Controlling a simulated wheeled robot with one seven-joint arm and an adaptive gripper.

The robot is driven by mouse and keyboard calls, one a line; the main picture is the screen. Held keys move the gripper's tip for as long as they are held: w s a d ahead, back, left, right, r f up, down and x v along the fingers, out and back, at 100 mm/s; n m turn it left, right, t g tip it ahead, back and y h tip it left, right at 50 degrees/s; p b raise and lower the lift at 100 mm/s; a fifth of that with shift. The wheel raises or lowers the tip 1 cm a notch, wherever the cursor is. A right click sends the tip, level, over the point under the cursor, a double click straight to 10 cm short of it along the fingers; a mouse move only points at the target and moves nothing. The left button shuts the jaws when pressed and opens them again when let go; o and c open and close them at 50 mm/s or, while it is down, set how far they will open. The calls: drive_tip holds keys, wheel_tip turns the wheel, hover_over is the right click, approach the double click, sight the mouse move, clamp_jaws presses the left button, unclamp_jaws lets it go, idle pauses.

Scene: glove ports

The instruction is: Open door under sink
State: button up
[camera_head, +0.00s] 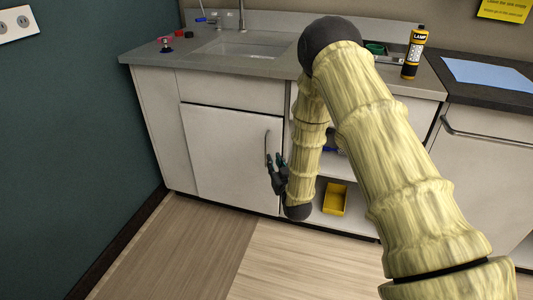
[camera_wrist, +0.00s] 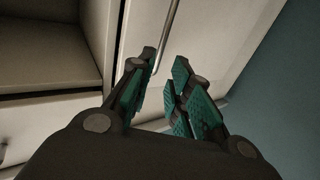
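The white cabinet door (camera_head: 222,150) under the sink (camera_head: 240,46) looks shut. Its slim metal handle (camera_head: 267,142) runs upright near the door's right edge. My gripper (camera_head: 275,172) is beside the handle's lower part, in front of the door. In the wrist view the handle (camera_wrist: 168,35) comes down between the fingertips, closer to the left finger. The green-padded fingers (camera_wrist: 165,62) are apart, and neither clearly presses on the handle. I cannot tell whether the left finger touches it. The door (camera_wrist: 205,40) fills the area behind the right finger.
An open shelf bay with a yellow bin (camera_head: 335,199) is right of the door, partly behind my arm. The dark green wall (camera_head: 75,130) closes the left side. The floor (camera_head: 185,235) before the door is clear.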

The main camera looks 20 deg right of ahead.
sight(266, 145)
drive_tip(key=w+b, duration=0.1)
drive_tip(key=w, duration=1)
drive_tip(key=shift+r, duration=0.1)
clamp_jaws()
